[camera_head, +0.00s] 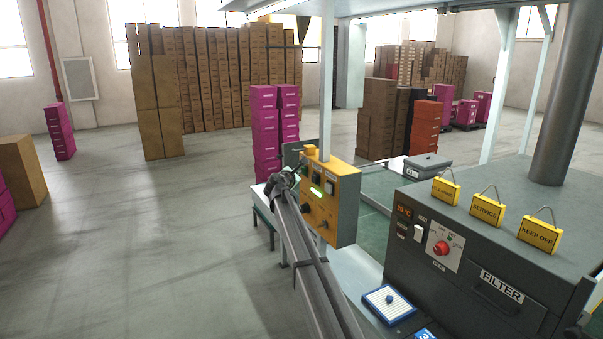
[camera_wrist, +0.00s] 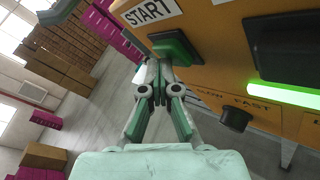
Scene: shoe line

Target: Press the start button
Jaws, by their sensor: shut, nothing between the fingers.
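The start button is a green block (camera_wrist: 175,47) under a white START label (camera_wrist: 150,11) on an orange control panel (camera_wrist: 225,50), seen in the wrist view. My gripper (camera_wrist: 160,65) is shut and empty, with its fingertips at the lower left edge of the green button. I cannot tell whether they touch it. The start button is hidden or too small to make out there.
A black knob (camera_wrist: 236,119) and a lit green strip (camera_wrist: 290,95) are on the same panel. A grey machine (camera_head: 470,265) with a red knob (camera_head: 441,248) and yellow signs (camera_head: 485,208) stands at right. Stacked boxes (camera_head: 215,75) stand behind.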

